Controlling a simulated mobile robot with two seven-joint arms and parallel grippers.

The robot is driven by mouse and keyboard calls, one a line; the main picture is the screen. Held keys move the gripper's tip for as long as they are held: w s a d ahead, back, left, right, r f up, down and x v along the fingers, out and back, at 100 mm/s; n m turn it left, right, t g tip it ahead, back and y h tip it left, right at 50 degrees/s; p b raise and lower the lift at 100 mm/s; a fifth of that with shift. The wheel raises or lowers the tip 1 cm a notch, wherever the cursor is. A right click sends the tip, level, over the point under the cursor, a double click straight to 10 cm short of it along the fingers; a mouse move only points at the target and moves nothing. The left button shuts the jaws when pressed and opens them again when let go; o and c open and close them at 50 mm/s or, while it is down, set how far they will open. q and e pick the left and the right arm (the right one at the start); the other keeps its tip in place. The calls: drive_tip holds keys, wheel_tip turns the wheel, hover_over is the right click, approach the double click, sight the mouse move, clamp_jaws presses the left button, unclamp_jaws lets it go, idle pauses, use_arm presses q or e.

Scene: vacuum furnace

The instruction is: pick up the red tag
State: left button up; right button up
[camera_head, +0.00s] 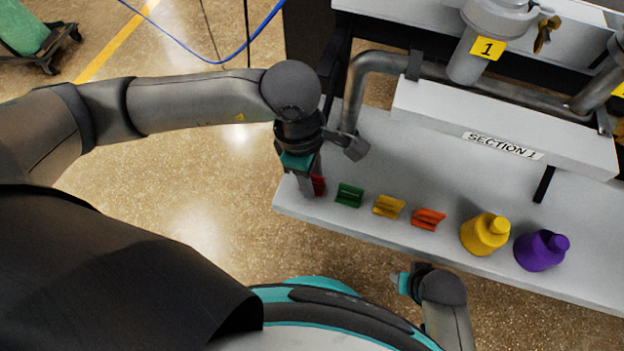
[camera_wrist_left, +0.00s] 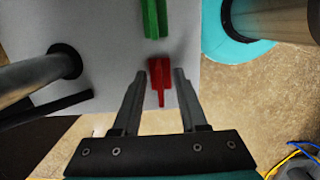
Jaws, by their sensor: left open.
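The red tag (camera_head: 318,185) lies at the left end of the grey shelf (camera_head: 290,200), partly hidden by my left gripper (camera_head: 308,190) in the head view. In the left wrist view the red tag (camera_wrist_left: 160,80) shows between the fingertips of my open left gripper (camera_wrist_left: 158,84). A gap shows on each side of the tag; I cannot tell the height of the fingers above the shelf. My right gripper (camera_head: 402,283) is at the lower middle of the head view, in front of the shelf; its fingers are too small to judge.
To the right of the red tag are a green tag (camera_head: 349,194), a yellow tag (camera_head: 388,206) and an orange tag (camera_head: 428,218). A grey pipe (camera_head: 356,95) rises close behind my left gripper.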

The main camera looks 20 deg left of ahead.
use_arm(q)
clamp_jaws()
idle(0.3)
idle(0.3)
